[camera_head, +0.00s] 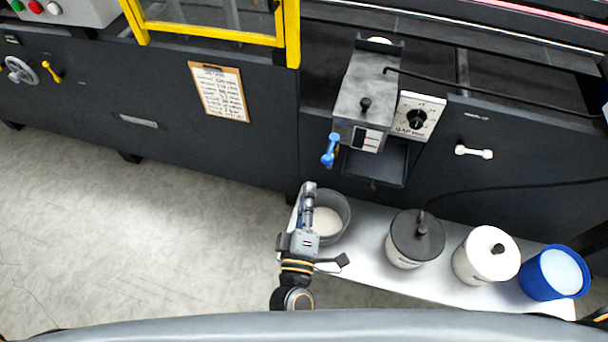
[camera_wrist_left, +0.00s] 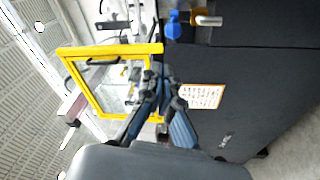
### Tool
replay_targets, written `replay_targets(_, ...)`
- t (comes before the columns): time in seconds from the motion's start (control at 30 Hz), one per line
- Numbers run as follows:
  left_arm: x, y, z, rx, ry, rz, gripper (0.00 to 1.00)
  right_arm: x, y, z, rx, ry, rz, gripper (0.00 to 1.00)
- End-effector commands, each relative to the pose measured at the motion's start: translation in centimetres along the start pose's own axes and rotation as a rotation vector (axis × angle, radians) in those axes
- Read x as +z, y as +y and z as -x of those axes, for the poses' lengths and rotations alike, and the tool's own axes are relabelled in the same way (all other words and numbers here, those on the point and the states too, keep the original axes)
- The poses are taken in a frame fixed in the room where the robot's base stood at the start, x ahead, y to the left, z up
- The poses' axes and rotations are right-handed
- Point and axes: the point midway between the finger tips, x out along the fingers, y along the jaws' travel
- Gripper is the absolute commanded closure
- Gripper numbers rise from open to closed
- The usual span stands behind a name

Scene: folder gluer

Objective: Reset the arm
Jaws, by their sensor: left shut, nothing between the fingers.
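My left gripper (camera_head: 309,194) is in the head view at lower centre, in front of a grey bucket with white contents (camera_head: 335,222) on a white bench. It is shut with nothing held. In the left wrist view its fingers (camera_wrist_left: 158,78) overlap the yellow-framed window of the machine behind them. My right gripper is in neither view.
The white bench (camera_head: 365,245) also bears a dark-lidded pot (camera_head: 404,262), a white-lidded pot (camera_head: 486,267) and a blue bucket (camera_head: 541,276). Behind stands the dark machine (camera_head: 270,150) with a glue unit (camera_head: 366,95), blue-handled valve (camera_head: 330,150) and clipboard (camera_head: 218,92). Floor at left is clear.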

Motion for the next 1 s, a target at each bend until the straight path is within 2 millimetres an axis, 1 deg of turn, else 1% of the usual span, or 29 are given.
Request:
replay_targets(0.03, 0.1, -0.1, 0.6, -0.001, 0.0, -0.001, 1.0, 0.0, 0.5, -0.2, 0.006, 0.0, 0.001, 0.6)
replay_targets(0.13, 0.3, 0.1, 1.1, 0.0, 0.002, -0.002, 1.0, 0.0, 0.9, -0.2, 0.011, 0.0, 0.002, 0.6)
replay_targets(0.37, 0.4, 0.1, 1.4, 0.0, -0.001, -0.004, 1.0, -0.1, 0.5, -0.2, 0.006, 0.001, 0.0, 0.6)
replay_targets(0.47, 1.1, -1.5, 1.6, -0.023, -0.033, -0.043, 1.0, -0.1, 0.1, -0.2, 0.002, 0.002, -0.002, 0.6)
replay_targets(0.57, 2.8, -5.6, 2.6, -0.08, -0.121, -0.148, 1.0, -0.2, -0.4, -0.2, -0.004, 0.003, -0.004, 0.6)
replay_targets(0.67, 4.7, -11.8, 4.7, -0.169, -0.254, -0.297, 1.0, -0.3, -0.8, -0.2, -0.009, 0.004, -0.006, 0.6)
replay_targets(0.7, 5.3, -14.7, 5.9, -0.211, -0.314, -0.358, 1.0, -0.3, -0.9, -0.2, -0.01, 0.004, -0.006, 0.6)
replay_targets(0.77, 6.0, -18.8, 8.0, -0.273, -0.405, -0.448, 1.0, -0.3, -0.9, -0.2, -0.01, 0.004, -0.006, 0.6)
replay_targets(0.8, 6.2, -21.5, 9.5, -0.315, -0.465, -0.502, 1.0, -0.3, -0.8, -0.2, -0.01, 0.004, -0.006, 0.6)
replay_targets(0.83, 6.3, -23.4, 10.7, -0.347, -0.51, -0.54, 1.0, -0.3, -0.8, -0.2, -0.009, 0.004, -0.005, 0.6)
replay_targets(0.87, 6.3, -25.4, 12.0, -0.379, -0.555, -0.578, 1.0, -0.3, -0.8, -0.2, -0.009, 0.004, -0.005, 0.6)
replay_targets(0.9, 6.1, -27.9, 13.9, -0.422, -0.616, -0.626, 1.0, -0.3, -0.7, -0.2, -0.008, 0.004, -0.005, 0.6)
replay_targets(0.97, 5.7, -31.4, 16.9, -0.487, -0.707, -0.692, 1.0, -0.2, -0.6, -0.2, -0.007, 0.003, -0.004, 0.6)
replay_targets(1.0, 5.3, -33.6, 19.0, -0.531, -0.768, -0.732, 1.0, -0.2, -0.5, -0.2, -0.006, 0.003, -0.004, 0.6)
